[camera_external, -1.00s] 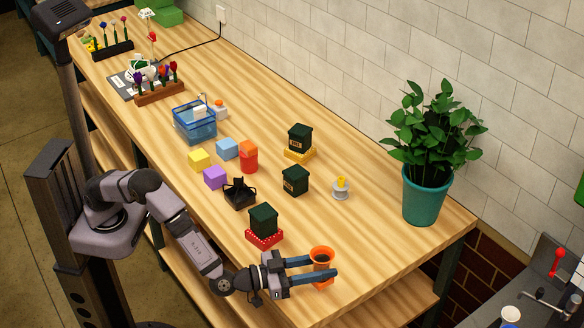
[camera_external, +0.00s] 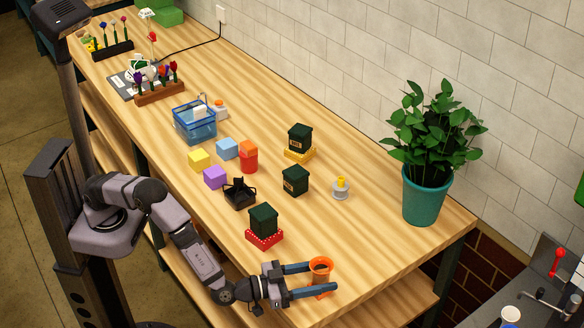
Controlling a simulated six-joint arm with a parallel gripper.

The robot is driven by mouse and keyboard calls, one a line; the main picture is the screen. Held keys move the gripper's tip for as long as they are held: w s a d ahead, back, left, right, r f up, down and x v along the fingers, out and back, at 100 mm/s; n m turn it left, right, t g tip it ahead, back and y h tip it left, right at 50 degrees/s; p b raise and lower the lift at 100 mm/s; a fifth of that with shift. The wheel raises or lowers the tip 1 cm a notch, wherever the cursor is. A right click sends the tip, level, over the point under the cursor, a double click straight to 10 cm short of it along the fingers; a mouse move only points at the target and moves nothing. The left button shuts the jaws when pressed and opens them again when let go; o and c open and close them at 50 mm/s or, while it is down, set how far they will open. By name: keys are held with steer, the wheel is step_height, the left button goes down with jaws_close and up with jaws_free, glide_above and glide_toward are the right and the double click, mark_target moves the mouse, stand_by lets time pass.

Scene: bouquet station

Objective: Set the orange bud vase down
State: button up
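The orange bud vase (camera_external: 321,264) is a small flared cup with a dark inside. It stands upright near the near right end of the wooden table. My gripper (camera_external: 321,278) reaches in from the left, low over the table, with one blue finger on each side of the vase. The fingers look spread apart, with the vase between them. The near finger hides part of the vase's lower body, so its contact with the table is partly hidden.
A dark green bin on a red base (camera_external: 264,238) stands left of the vase. A dark green pot (camera_external: 295,181) and a grey holder with a yellow top (camera_external: 341,190) are farther back. A teal planter (camera_external: 424,197) stands at the right. The table (camera_external: 375,240) between vase and planter is clear.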

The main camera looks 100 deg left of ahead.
steer(key=shift+r, duration=0.1)
steer(key=shift+r, duration=0.15)
steer(key=shift+s+d, duration=0.15)
steer(key=shift+s, duration=0.05)
steer(key=b+v, duration=0.2)
steer(key=v, duration=0.9)
steer(key=shift+s, duration=0.25)
